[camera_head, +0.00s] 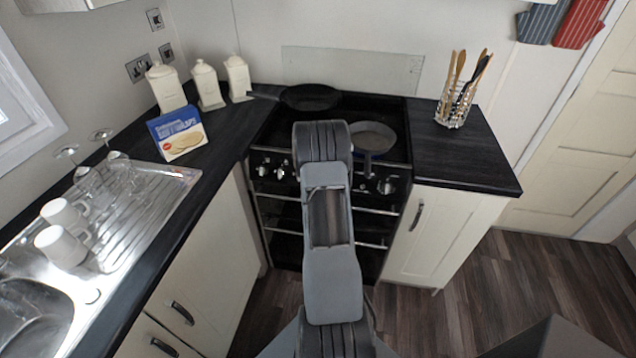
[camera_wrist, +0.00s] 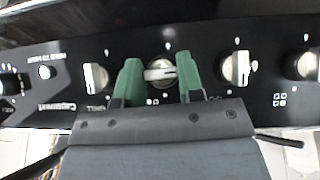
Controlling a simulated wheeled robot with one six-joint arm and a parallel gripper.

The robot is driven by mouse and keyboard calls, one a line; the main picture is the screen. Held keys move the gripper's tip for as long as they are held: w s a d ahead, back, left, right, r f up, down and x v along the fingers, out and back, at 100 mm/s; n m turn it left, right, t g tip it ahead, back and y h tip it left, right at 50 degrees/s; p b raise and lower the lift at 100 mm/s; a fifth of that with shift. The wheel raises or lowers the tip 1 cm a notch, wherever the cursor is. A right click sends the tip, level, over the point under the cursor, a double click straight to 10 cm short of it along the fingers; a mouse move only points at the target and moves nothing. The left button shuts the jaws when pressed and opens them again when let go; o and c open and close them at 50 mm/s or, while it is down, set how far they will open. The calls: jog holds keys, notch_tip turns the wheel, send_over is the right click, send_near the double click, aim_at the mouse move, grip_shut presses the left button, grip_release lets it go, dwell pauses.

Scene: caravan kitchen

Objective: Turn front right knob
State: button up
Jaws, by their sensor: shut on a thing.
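In the wrist view, my gripper (camera_wrist: 160,79) has its two green fingers on either side of a silver knob (camera_wrist: 161,73) on the black stove panel (camera_wrist: 125,48). It is shut on this knob. The knob's grip bar lies crosswise between the fingers, while the bars of the neighbouring knobs (camera_wrist: 237,68) and (camera_wrist: 95,76) stand roughly upright. In the head view my arm covers the gripper and the middle of the knob row. Whether the held knob is the front right one, I cannot tell from its markings.
A grey pan (camera_head: 372,136) sits on the hob with its handle toward the front, close to my arm. A dark pan (camera_head: 310,97) is at the back left. A utensil holder (camera_head: 455,105) stands on the right counter. Rails (camera_head: 375,243) cross the oven front.

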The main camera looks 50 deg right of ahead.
jog(key=n+g+h+b, duration=0.2)
jog(key=n+g+b, duration=0.1)
jog(key=b, duration=0.7)
jog(key=shift+w+f+n+h, duration=0.1)
jog(key=shift+f+n+h, duration=0.05)
jog(key=shift+n+h, duration=0.3)
jog(key=shift+g, duration=0.3)
jog(key=o, duration=0.7)
jog(key=shift+o, duration=1.1)
jog(key=shift+a, duration=0.1)
